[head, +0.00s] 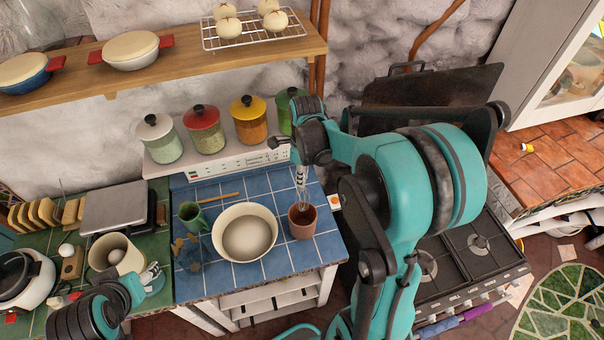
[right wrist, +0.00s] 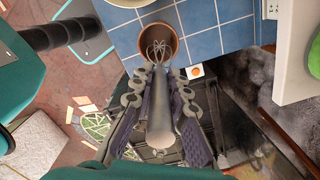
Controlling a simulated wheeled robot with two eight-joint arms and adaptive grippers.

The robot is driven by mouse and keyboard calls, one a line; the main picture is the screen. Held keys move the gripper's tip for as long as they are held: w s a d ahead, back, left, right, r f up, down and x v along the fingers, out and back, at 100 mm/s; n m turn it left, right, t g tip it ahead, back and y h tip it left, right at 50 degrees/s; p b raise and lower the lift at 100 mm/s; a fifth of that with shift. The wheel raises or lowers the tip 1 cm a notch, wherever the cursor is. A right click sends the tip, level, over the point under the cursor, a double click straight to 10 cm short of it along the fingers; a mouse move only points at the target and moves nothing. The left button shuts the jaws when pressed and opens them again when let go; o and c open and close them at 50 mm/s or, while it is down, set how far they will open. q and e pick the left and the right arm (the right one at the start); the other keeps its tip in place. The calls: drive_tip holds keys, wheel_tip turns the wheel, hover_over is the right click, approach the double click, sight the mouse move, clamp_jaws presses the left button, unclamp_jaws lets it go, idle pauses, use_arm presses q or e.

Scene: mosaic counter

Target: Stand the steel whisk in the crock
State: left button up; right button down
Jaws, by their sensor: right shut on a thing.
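The crock is a small brown terracotta pot (head: 302,224) near the right edge of the blue-tiled counter. It also shows in the right wrist view (right wrist: 176,46). My right gripper (head: 301,163) is above the crock, shut on the steel whisk (head: 301,182). The whisk hangs wires down, close to upright in the head view, with its wire end at the crock's mouth. In the right wrist view the grey handle (right wrist: 161,122) lies between the fingers and the wire loops overlap the opening. How deep they reach is unclear. My left gripper (head: 152,279) is low at the left, its fingers unclear.
A shelf with several lidded jars (head: 204,131) is behind. A gas stove (head: 470,262) lies to the right.

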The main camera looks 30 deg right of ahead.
sight(302, 198)
drive_tip(key=shift+s+f+b, duration=0.2)
drive_tip(key=shift+f+b, duration=0.35)
drive_tip(key=shift+f, duration=0.4)
wheel_tip(302, 198, down, 3)
drive_tip(key=b, duration=0.3)
drive_tip(key=shift+w+f, duration=0.15)
drive_tip(key=shift+f, duration=0.05)
wheel_tip(302, 198, down, 6)
drive_tip(key=b, duration=0.5)
drive_tip(key=shift+f, duration=0.1)
drive_tip(key=c, duration=0.6)
unclamp_jaws()
drive_tip(key=shift+r+p, duration=3.45)
drive_tip(key=shift+r, duration=1.65)
